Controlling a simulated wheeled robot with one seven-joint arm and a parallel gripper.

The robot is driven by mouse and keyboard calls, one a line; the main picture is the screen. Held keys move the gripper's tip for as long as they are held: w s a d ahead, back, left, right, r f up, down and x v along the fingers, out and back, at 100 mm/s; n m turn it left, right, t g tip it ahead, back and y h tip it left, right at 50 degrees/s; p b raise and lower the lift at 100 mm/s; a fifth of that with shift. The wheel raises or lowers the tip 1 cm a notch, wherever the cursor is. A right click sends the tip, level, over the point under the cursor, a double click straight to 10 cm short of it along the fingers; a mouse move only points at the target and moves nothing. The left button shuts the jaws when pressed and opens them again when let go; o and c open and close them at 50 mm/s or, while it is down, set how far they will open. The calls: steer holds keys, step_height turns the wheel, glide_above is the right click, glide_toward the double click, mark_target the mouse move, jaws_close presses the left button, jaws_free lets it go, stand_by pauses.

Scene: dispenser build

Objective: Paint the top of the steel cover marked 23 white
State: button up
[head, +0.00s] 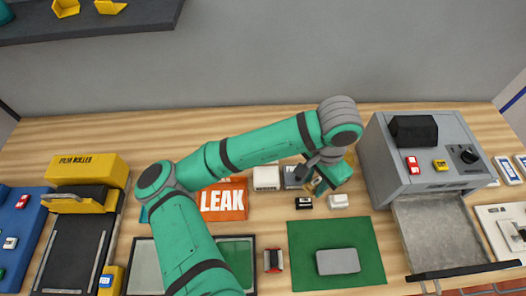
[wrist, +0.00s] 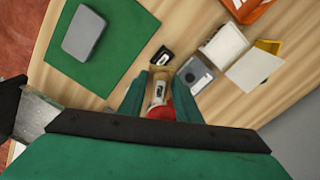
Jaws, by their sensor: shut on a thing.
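My gripper (head: 317,184) is above the wooden bench, just behind the green mat. In the wrist view its two teal fingers (wrist: 160,84) are shut on a small tan and white piece (wrist: 158,92) with a dark mark and a red end. A flat grey cover-like slab (head: 338,261) lies on the green mat (head: 300,235); it also shows in the wrist view (wrist: 84,32). Its top is plain grey, with no white paint visible. I cannot read a 23 on it. The held piece is apart from the slab.
A small black block (head: 304,202) and a white block (head: 338,201) lie behind the mat. A grey machine (head: 425,140) is at right, a yellow roller unit (head: 88,168) at left.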

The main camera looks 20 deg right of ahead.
mark_target(266, 177)
steer(key=w+a+f+n, duration=0.1)
steer(key=w+a+n, duration=0.2)
steer(key=n, duration=0.1)
steer(key=w+a+n, duration=0.3)
steer(key=w+n, duration=0.1)
steer(key=w+a+f+n, duration=0.1)
steer(key=w+a+n, duration=0.2)
steer(key=w, duration=0.1)
steer(key=shift+w+a+f+n, duration=0.25)
steer(key=shift+f+n, duration=0.1)
steer(key=shift+n, duration=0.05)
steer(key=shift+w+f, duration=0.1)
steer(key=shift+f, duration=2.45)
steer(key=shift+f, duration=0.55)
step_height(266, 177, up, 7)
